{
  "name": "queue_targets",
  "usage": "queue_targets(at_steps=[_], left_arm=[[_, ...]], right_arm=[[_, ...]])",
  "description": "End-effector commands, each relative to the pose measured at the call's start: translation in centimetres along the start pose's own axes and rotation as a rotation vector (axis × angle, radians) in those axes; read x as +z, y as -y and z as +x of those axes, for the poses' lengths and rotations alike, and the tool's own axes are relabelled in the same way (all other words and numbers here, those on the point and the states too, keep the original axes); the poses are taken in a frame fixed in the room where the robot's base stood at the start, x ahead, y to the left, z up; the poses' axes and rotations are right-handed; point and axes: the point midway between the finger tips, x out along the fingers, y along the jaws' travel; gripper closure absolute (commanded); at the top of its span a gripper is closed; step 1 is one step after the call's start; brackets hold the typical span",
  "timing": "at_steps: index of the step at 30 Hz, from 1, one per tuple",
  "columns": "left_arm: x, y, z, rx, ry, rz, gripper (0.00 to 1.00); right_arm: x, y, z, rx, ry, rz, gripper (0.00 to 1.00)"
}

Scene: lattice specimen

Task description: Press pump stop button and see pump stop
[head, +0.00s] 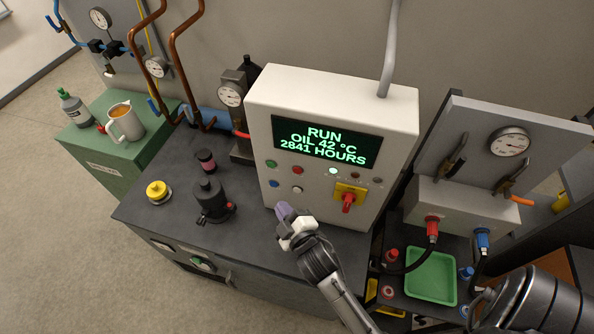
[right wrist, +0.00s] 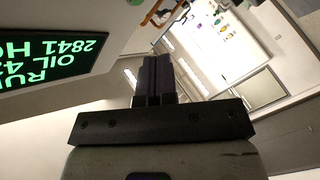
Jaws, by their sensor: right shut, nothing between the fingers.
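The white control box (head: 265,100) stands on the dark bench, its display (head: 325,145) reading RUN, OIL 42 °C, 2841 HOURS. Below the display are a green button (head: 271,164), a red button (head: 297,170), a blue button (head: 275,184) and a white button (head: 297,190). A lamp (head: 332,171) glows pale green beside two unlit lamps. A red rotary switch (head: 348,202) sits on a yellow plate. My right gripper (head: 284,211) is shut and empty, in front of and below the buttons. The right wrist view shows its closed fingers (right wrist: 155,80) and the display (right wrist: 50,55) upside down. My left gripper is not in view.
A black pump-like fitting (head: 211,200), a yellow-capped part (head: 158,191) and a small dark jar (head: 206,160) stand on the bench left of the box. A green tray (head: 431,276) and a gauge panel (head: 478,140) are to the right.

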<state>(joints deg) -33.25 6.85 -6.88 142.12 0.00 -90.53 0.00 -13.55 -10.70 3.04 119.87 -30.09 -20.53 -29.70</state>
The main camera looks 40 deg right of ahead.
Motion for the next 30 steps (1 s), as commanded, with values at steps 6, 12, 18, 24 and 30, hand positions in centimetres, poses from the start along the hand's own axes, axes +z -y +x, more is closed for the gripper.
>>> queue_targets(at_steps=[6, 12, 18, 24, 30], left_arm=[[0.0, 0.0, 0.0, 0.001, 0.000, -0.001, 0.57], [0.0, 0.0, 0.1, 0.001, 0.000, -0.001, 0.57], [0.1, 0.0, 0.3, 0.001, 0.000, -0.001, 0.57], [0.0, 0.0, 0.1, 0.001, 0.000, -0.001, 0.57], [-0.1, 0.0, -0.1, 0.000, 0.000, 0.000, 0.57]], right_arm=[[0.2, -0.2, 0.3, 0.000, 0.000, 0.000, 1.00], [1.2, -1.2, 1.7, 0.000, -0.001, -0.001, 1.00], [2.6, -2.5, 3.5, 0.000, 0.000, -0.001, 1.00], [3.5, -3.6, 4.9, -0.002, 0.001, 0.000, 1.00], [4.2, -4.2, 5.8, 0.000, 0.001, 0.001, 1.00]])
